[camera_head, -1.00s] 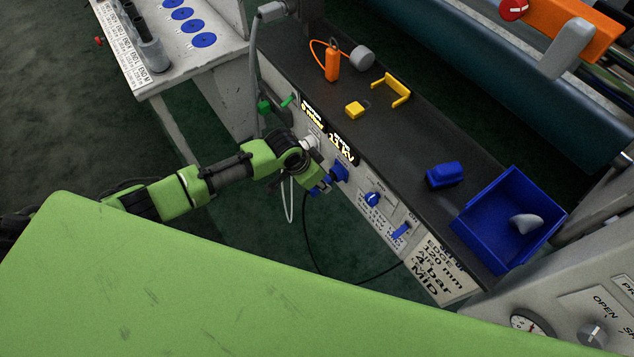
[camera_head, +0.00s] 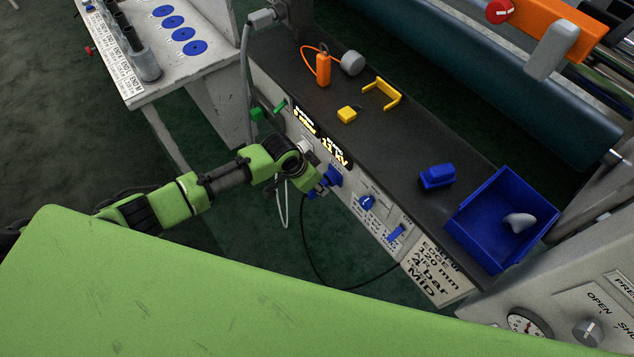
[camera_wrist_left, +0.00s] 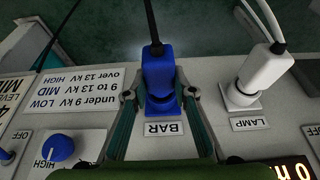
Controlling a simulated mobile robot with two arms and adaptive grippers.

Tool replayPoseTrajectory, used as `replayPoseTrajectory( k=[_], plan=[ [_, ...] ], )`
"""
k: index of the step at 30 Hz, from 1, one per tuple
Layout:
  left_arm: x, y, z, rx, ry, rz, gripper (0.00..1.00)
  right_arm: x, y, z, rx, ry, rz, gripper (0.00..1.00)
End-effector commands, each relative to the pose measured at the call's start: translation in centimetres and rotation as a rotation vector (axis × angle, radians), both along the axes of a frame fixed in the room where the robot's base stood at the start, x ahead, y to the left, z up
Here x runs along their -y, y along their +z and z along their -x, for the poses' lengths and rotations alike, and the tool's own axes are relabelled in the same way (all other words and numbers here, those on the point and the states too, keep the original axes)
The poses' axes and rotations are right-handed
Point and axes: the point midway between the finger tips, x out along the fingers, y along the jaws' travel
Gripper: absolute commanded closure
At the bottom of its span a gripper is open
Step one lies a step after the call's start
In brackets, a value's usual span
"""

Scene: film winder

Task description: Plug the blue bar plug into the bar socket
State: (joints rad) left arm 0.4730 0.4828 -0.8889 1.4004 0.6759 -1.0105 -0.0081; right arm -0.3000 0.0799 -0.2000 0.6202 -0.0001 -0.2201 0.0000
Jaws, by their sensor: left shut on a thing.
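The blue bar plug (camera_wrist_left: 158,72) is upright in the left wrist view, with a black cable leaving its far end. My left gripper (camera_wrist_left: 160,94) is shut on it, one finger on each side. The plug's near end is at the bar socket (camera_wrist_left: 163,108), directly above the BAR label. They appear to touch, but I cannot tell how deep the plug sits. In the head view my left gripper (camera_head: 322,186) is at the front panel beside the blue plug (camera_head: 333,176), partly hiding it. My right gripper is not in view.
A white lamp plug (camera_wrist_left: 256,72) stands right of the bar plug. A blue HIGH knob (camera_wrist_left: 58,147) is at left. On the dark bench top lie a blue block (camera_head: 436,176), a blue bin (camera_head: 470,230), a yellow bracket (camera_head: 382,93) and an orange item (camera_head: 323,70).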

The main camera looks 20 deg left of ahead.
Motion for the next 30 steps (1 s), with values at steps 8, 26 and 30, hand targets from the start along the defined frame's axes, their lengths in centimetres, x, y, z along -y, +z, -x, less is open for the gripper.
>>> replayPoseTrajectory(
  k=[8,26,30],
  plan=[
    [0.02,0.01,-0.03,0.001,0.000,0.001,0.98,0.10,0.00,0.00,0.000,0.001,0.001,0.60],
    [0.38,0.10,-0.42,0.001,0.001,0.002,0.98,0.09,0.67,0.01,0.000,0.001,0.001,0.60],
    [0.36,0.06,-0.46,0.002,0.000,0.001,0.56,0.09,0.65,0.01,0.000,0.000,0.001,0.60]
  ],
)
